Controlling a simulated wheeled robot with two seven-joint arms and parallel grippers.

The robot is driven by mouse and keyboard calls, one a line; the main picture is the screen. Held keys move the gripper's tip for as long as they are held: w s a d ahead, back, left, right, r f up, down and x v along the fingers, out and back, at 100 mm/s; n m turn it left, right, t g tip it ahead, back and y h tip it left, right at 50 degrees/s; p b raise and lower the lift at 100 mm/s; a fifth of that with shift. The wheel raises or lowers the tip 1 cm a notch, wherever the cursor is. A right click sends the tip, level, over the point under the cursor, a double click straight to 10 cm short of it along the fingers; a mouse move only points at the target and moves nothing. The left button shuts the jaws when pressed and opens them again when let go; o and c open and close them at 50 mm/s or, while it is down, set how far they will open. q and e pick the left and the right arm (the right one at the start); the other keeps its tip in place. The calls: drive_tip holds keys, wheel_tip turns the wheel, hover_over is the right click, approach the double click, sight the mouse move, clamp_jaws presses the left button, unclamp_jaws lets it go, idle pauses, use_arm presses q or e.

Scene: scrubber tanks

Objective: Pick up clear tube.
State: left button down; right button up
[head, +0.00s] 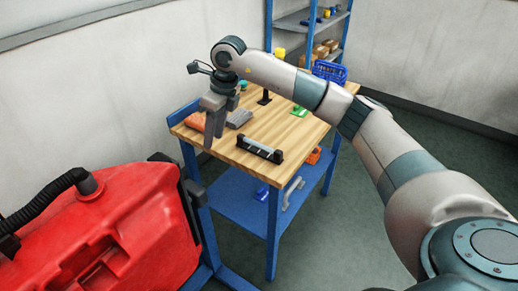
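A pale, whitish bent tube (291,193) lies on the blue lower shelf of the workbench; I cannot tell for sure that it is the clear tube. My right gripper (213,142) points down over the left front part of the wooden bench top, well above and left of the pale tube and apart from it. Its fingers show close together from this angle, and I cannot tell whether they are open or shut. No tube shows in them. My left gripper is not in view.
The workbench (215,143) holds a black block-like item (260,150), an orange item (195,121), a grey item (239,118) and a green item (299,111). A red tank (125,220) stands at the left. A blue basket (330,71) sits at the back. Floor is clear right of the bench.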

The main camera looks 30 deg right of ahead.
drive_tip(key=d+r+m+h, duration=0.2)
drive_tip(key=d+r+h, duration=0.2)
drive_tip(key=d, duration=0.9)
wheel_tip(320, 180, up, 2)
drive_tip(key=shift+s+g, duration=0.2)
drive_tip(key=shift+g, duration=0.2)
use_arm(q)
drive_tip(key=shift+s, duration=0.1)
